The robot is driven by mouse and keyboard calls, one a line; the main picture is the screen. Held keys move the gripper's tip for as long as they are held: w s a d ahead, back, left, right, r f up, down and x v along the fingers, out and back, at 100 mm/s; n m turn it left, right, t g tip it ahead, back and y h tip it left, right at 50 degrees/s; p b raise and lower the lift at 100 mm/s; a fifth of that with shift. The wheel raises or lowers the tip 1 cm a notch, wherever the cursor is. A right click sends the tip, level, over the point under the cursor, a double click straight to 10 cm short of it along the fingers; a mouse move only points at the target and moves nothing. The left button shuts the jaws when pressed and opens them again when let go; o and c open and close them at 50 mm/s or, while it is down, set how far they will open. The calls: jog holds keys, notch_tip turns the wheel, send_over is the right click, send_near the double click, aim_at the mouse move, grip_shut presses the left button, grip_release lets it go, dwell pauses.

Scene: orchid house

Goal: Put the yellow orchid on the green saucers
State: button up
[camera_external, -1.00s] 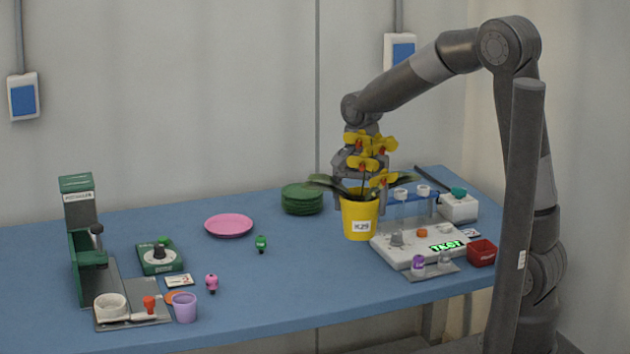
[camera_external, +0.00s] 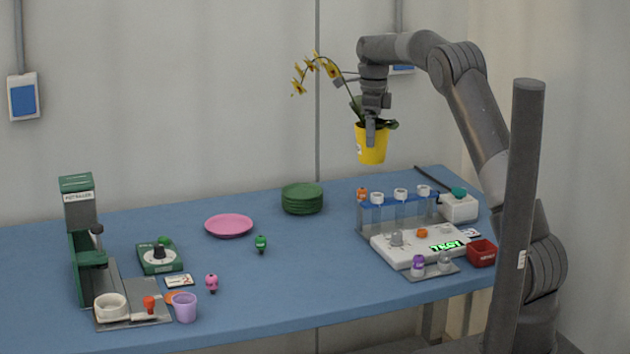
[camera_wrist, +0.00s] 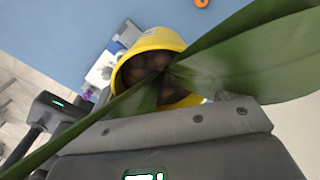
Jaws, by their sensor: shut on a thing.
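The yellow orchid, in a yellow pot (camera_external: 371,145) with an arching stem of yellow flowers (camera_external: 316,66), hangs in the air above the back right of the table. My gripper (camera_external: 371,130) is shut on the pot at its rim. In the wrist view the yellow pot (camera_wrist: 152,40) shows dark bark inside and long green leaves spread across; my fingertips are hidden there. The green saucers (camera_external: 302,199) are stacked on the table at the back middle, below and left of the pot, with nothing on top.
A pink saucer (camera_external: 229,226) lies left of the stack, with a small green figure (camera_external: 261,243) in front. A rack of tubes (camera_external: 397,213) and a white device (camera_external: 418,243) stand on the right. The front middle of the table is clear.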

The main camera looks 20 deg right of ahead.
aim_at(380, 124)
jog(key=w+d+m, duration=0.2)
jog(key=w+d, duration=0.1)
jog(key=shift+d+r+m, duration=0.15)
jog(key=shift+d+m, duration=0.15)
jog(key=shift+c, duration=0.2)
jog(key=shift+w, duration=0.15)
jog(key=w+a+f, duration=0.4)
jog(key=a+f, duration=0.6)
jog(key=f, duration=0.1)
jog(key=shift+w+a, duration=0.15)
jog(key=shift+w, duration=0.2)
jog(key=shift+f, duration=0.15)
jog(key=o, duration=1.2)
jog(key=shift+o, duration=0.2)
